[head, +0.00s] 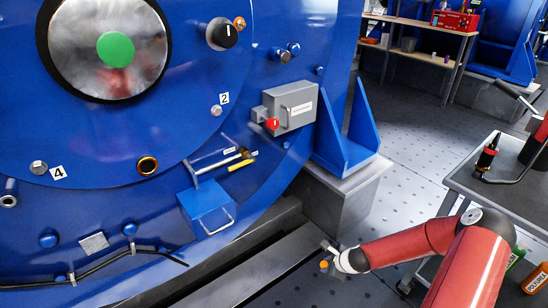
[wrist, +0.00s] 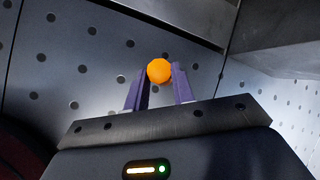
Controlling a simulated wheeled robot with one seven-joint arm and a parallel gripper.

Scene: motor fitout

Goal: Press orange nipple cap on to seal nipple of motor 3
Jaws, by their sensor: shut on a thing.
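My gripper (head: 328,256) is low in front of the big blue motor (head: 250,110), right of the middle in the head view. It is shut on the orange nipple cap (head: 324,264), a small orange spot there. In the wrist view the cap (wrist: 159,70) is a round orange shape between the two purple fingertips of my gripper (wrist: 160,84). The cap is clear of the motor, above the floor. I cannot make out a seal nipple for certain, and no label reading 3 shows; labels 2 (head: 224,98) and 4 (head: 59,172) are on the motor.
A grey box with a red knob (head: 290,108) and a blue bracket (head: 348,140) stick out at the motor's right side. A blue box with a handle (head: 207,208) juts out lower down. A grey cart (head: 500,185) stands at right. Perforated floor (head: 405,150) lies open between.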

